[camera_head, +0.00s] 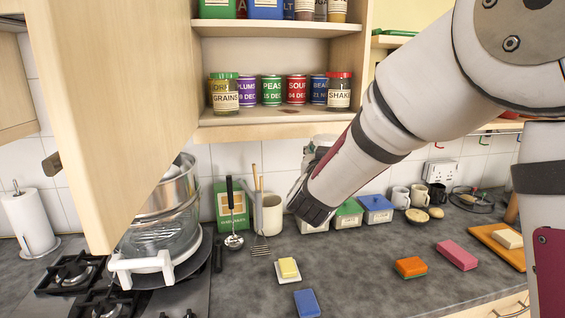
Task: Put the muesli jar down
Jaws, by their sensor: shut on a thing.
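I see no muesli jar that I can identify. My arm comes in from the upper right, and its dark wrist joint hangs in front of the wall and the lidded containers. My gripper fingers and whatever they hold are hidden behind the arm. A pale part of my wrist shows just above and behind that joint. On the open shelf (260,131) stand a grains jar with a green lid (226,95), several labelled cans (272,92) and a jar with a red lid (339,93).
An open cupboard door (110,100) juts out on the left above stacked pots (160,235) on the hob. The counter (350,270) holds a blue sponge (306,303), a yellow block (288,268), an orange block (410,267) and a pink block (457,254). Bare counter lies between them.

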